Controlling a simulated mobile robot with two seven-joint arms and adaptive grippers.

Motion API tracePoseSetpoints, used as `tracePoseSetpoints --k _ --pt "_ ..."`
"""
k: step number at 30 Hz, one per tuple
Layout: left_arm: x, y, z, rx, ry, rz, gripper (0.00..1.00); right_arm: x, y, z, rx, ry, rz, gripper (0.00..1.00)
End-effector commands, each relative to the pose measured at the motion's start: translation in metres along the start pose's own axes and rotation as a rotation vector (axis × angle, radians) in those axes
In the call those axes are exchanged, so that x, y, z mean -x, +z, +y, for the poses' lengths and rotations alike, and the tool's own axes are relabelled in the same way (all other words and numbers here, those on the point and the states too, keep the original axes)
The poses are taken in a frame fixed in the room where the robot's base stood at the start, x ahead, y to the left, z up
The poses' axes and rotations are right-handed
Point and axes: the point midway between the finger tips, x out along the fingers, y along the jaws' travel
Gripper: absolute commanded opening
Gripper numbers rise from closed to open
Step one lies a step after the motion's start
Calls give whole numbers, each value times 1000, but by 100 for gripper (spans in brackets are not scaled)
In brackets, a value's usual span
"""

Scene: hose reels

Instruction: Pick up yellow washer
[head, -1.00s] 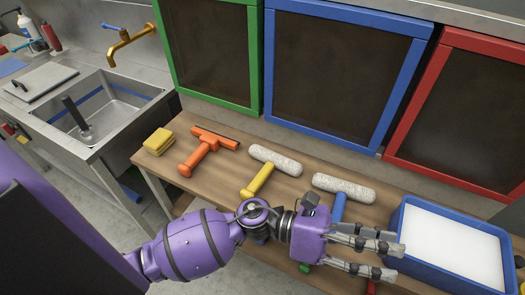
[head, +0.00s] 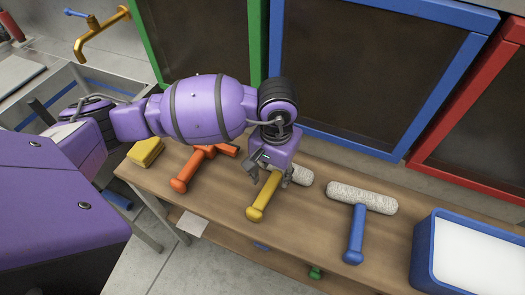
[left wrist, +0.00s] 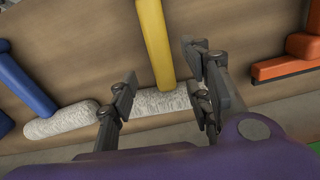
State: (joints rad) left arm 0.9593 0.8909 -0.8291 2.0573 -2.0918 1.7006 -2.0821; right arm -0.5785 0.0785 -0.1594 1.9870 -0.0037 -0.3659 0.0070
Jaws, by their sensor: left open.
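The yellow washer is a roller with a yellow handle (head: 262,205) and a fuzzy white sleeve (head: 302,176), lying on the wooden bench. My left gripper (head: 269,180) is open and points down over the washer, where handle meets sleeve. It hides part of the sleeve in the head view. In the left wrist view, the open fingers (left wrist: 165,92) lie either side of the yellow handle (left wrist: 155,42), with the white sleeve (left wrist: 160,101) running across behind them. I see no grip on it, and cannot tell whether a finger touches it. My right gripper is not in view.
A blue-handled roller (head: 355,235) lies to the right, then a blue tray (head: 423,250) with white contents. An orange tool (head: 187,172) and yellow sponge (head: 146,152) lie to the left. Green, blue and red framed panels stand behind the bench.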

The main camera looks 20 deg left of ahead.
Motion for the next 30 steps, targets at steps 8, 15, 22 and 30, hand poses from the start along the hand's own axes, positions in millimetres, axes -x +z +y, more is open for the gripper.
tracePoseSetpoints --k 8,15,22,30 --pt "-35 8 -1 4 3 3 45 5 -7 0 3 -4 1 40" --pt "-52 8 -2 2 2 2 45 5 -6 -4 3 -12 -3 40" --pt "-52 8 -2 3 2 2 35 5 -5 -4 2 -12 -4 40" --pt "-52 9 -2 3 2 2 0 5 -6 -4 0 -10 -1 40"
